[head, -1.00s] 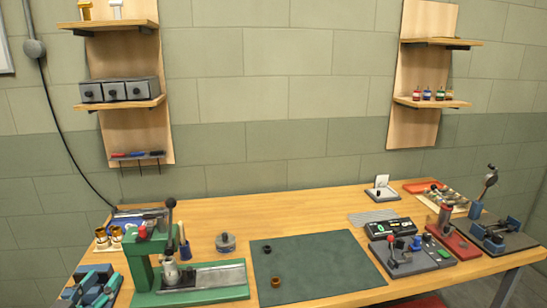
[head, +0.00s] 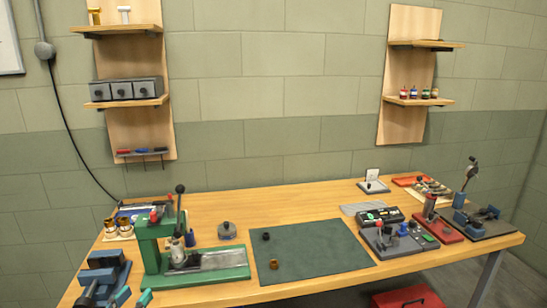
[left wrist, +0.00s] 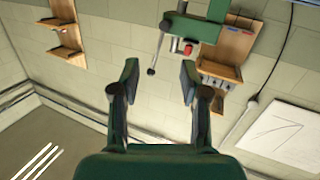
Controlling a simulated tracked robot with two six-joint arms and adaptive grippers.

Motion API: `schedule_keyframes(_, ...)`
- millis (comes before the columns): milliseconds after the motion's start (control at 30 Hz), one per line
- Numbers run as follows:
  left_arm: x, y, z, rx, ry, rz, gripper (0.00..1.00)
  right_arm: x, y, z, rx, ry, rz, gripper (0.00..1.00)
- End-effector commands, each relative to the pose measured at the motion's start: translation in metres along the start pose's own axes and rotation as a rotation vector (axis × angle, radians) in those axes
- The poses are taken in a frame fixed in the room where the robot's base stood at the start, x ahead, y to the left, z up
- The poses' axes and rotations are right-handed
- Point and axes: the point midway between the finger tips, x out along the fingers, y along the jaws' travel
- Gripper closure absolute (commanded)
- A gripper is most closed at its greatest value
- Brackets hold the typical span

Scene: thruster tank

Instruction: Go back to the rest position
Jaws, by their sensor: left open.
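My left gripper (head: 132,298) shows only as two teal fingertips at the bottom left edge of the head view, beside the blue vise (head: 102,270). The rest of that arm is out of the picture. In the left wrist view my left gripper (left wrist: 158,82) is open, with its two green fingers wide apart and nothing between them. The green lever press (head: 165,245) stands just right of the fingertips in the head view; part of it also shows upside down at the top of the wrist view (left wrist: 195,27). My right gripper is not in view.
A dark green mat (head: 310,250) lies mid-table with a black ring (head: 266,236) and a brass ring (head: 274,264). A grey button box (head: 398,238) and a red-based tool (head: 440,226) stand at the right. A red toolbox (head: 410,299) is below the table's front edge.

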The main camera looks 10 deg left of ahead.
Motion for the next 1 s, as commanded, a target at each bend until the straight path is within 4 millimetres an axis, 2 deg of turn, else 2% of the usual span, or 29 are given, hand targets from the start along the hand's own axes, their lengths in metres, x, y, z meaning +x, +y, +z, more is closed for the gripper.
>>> schedule_keyframes(167,0.018,0.037,0.051,-0.075,-0.103,0.072,0.55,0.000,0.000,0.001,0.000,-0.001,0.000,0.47)
schedule_keyframes(267,0.025,0.062,0.090,-0.126,-0.196,0.106,0.55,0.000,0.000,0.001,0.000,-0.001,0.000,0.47)
schedule_keyframes(367,0.026,0.095,0.144,-0.181,-0.336,0.141,0.55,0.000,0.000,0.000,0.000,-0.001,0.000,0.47)
schedule_keyframes(433,0.019,0.121,0.190,-0.220,-0.466,0.161,0.55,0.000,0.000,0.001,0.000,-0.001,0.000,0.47)
schedule_keyframes(567,-0.014,0.166,0.273,-0.274,-0.738,0.177,0.55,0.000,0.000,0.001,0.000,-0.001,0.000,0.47)
schedule_keyframes(600,-0.029,0.177,0.296,-0.286,-0.825,0.176,0.55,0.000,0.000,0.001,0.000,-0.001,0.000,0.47)
schedule_keyframes(700,-0.071,0.198,0.345,-0.308,-1.033,0.160,0.55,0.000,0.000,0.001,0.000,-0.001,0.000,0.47)
schedule_keyframes(833,-0.122,0.207,0.383,-0.338,-1.259,0.106,0.55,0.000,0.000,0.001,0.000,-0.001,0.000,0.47)
schedule_keyframes(900,-0.143,0.204,0.389,-0.362,-1.350,0.063,0.55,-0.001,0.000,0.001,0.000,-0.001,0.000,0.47)
schedule_keyframes(1000,-0.157,0.205,0.392,-0.377,-1.421,0.039,0.55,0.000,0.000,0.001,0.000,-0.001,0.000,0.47)
